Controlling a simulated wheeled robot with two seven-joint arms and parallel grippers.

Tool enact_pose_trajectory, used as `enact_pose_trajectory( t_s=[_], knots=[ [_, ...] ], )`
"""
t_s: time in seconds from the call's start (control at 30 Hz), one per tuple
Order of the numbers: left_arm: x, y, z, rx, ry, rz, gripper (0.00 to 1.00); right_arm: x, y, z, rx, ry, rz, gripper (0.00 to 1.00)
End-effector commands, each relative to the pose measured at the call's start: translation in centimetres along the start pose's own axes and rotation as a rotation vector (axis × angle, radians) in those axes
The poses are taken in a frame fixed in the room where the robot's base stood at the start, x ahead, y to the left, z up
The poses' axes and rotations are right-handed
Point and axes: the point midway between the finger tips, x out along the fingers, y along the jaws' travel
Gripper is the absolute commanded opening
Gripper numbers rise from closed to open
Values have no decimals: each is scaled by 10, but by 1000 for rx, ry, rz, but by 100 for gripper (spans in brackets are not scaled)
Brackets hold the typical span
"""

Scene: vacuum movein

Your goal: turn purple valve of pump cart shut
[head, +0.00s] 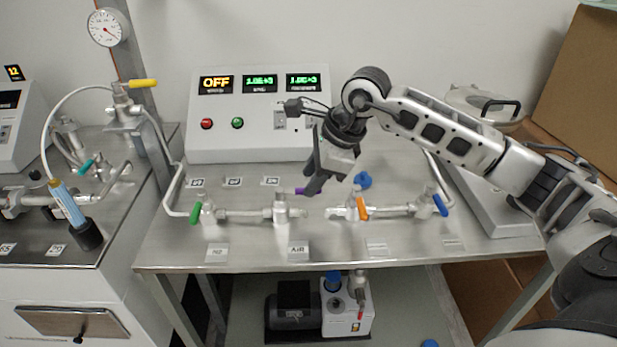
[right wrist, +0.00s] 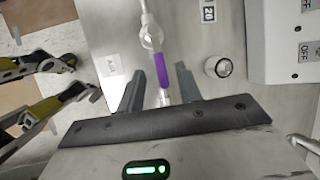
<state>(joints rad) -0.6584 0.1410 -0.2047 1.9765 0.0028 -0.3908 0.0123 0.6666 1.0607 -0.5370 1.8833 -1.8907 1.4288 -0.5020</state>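The purple valve handle (head: 299,191) sits on a metal valve body (head: 281,210) behind the AIR label on the steel cart top, and points to the right. My right gripper (head: 314,186) is pointed down at the handle, partly hiding its right end. In the right wrist view the purple handle (right wrist: 161,70) lies lengthwise between the two spread fingers of the gripper (right wrist: 159,70), with a gap visible on each side. The gripper is open and holds nothing. My left gripper is not in view.
On the same cart stand a green handle (head: 196,213), an orange handle (head: 362,208) and a blue handle (head: 440,205) on metal piping. A control box (head: 255,130) reading OFF stands behind. A blue cap (head: 363,180) lies behind the orange valve. A yellow-handled valve (head: 142,83) is at left.

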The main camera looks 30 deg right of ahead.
Motion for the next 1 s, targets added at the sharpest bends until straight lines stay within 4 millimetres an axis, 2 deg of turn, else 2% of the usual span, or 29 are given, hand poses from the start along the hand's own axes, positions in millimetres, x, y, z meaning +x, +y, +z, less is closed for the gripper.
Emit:
enact_pose_trajectory(
  t_s=[0.2, 0.5, 0.57, 0.63, 1.0],
  knots=[
    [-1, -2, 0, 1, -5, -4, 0, 19, 0, 0, 0, -1, 2, 35],
    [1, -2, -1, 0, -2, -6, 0, 21, 0, 0, -1, -1, 0, 35],
    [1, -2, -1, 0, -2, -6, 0, 21, 0, 0, 0, -1, 0, 21],
    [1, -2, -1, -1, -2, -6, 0, 21, 0, 0, 0, -1, 0, 2],
    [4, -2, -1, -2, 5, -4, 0, 20, -2, -6, 36, 9, -17, 0]
  ],
)
